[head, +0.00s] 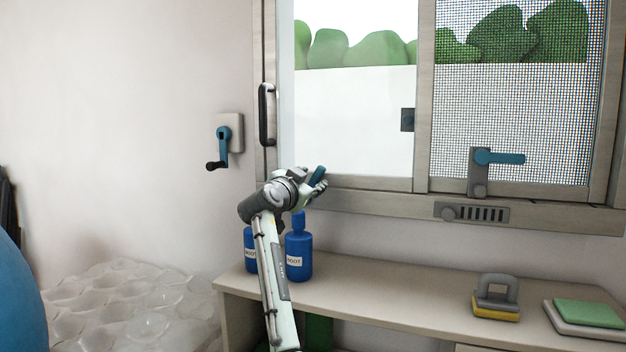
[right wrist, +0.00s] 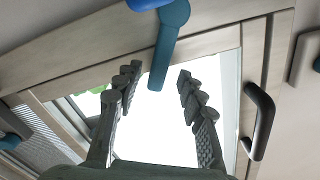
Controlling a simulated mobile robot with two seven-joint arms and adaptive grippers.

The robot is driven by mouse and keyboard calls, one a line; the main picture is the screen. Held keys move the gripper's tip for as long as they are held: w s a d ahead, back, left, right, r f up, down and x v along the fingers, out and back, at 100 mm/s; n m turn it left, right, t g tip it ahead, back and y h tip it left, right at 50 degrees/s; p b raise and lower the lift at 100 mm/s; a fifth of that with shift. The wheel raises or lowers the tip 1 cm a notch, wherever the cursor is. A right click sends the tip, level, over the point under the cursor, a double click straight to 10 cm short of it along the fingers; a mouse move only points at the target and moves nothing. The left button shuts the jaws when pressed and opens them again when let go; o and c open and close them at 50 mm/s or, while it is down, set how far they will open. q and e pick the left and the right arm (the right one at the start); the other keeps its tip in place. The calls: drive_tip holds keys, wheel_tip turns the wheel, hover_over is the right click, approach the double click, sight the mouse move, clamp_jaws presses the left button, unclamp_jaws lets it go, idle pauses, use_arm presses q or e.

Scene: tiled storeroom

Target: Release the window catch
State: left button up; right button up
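A teal lever (head: 317,175), which looks like the window catch, sits at the lower left of the window frame. In the right wrist view the lever (right wrist: 168,45) hangs from a round pivot on the pale frame and points in between my fingers. My right gripper (right wrist: 157,88) is open, with one finger on each side of the lever's free end in that picture. I see no contact, and I cannot tell the depth between them. In the head view my right gripper (head: 318,186) partly hides the lever's base. My left gripper is not in view.
A black pull handle (head: 267,114) is on the window's left edge. A wall crank (head: 222,145) is further left. Another teal lever (head: 500,157) is on the screened pane. Blue bottles (head: 299,250) stand under my right arm. A scrubber (head: 496,300) lies on the shelf (head: 400,297).

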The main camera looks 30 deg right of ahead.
drive_tip(key=v, duration=1)
drive_tip(key=shift+a, duration=0.1)
